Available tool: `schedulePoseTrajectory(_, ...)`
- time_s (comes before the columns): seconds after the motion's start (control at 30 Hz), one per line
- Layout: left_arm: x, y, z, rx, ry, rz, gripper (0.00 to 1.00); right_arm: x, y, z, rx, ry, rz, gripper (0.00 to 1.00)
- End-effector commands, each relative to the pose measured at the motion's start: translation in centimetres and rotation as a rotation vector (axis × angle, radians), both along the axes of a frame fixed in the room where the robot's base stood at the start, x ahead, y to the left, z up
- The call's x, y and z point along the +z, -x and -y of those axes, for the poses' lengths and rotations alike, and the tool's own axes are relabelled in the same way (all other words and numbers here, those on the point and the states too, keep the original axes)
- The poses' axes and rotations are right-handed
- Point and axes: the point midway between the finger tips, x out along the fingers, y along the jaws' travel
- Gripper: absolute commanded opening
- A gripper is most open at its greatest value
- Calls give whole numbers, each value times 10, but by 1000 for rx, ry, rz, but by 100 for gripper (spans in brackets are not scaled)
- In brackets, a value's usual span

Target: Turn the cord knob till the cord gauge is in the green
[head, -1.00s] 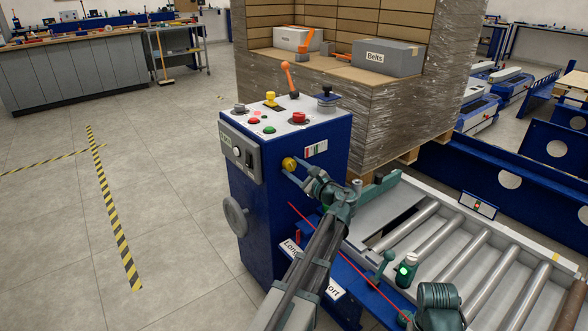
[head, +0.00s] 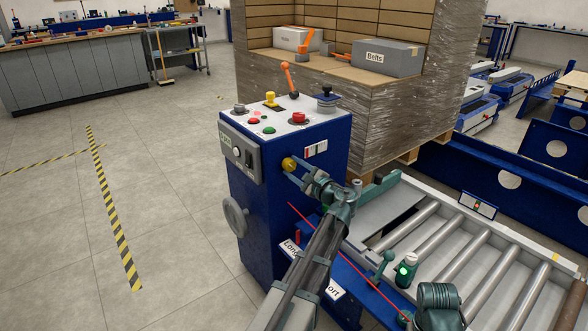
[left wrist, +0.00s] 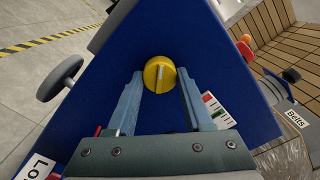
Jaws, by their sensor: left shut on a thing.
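The yellow cord knob (head: 289,163) sits on the blue side face of the control cabinet (head: 315,205). My left gripper (head: 291,168) is shut on the knob. In the left wrist view the knob (left wrist: 160,75) lies between the two fingertips (left wrist: 160,84), its pale pointer line close to upright. The small gauge (head: 316,149) is on the same face, just right of the knob. My right gripper is not in view.
The cabinet top carries an orange-handled lever (head: 289,80), a red button (head: 299,118) and other controls. A thin red cord (head: 345,253) runs below my arm. A roller conveyor (head: 470,250) lies right. Open floor (head: 60,240) lies left.

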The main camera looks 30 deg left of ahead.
Motion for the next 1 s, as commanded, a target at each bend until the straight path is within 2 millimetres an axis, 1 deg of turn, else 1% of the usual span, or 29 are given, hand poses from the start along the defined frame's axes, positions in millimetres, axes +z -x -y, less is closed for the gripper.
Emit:
schedulePoseTrajectory(0.07,-1,1,0,0,2,-1,0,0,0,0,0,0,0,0)
schedulePoseTrajectory(0.1,-1,1,0,0,2,-1,53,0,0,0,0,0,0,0)
schedulePoseTrajectory(0.27,0,1,0,0,1,-1,82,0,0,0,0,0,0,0)
schedulePoseTrajectory(0.53,0,1,0,1,0,-1,82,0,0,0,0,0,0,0)
schedulePoseTrajectory(0.67,0,4,8,-1,0,-1,82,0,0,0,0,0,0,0)
schedulePoseTrajectory(0.77,0,11,23,-3,1,-1,82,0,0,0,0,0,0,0)
schedulePoseTrajectory(1.0,0,31,72,-4,0,-1,82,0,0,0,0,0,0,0)
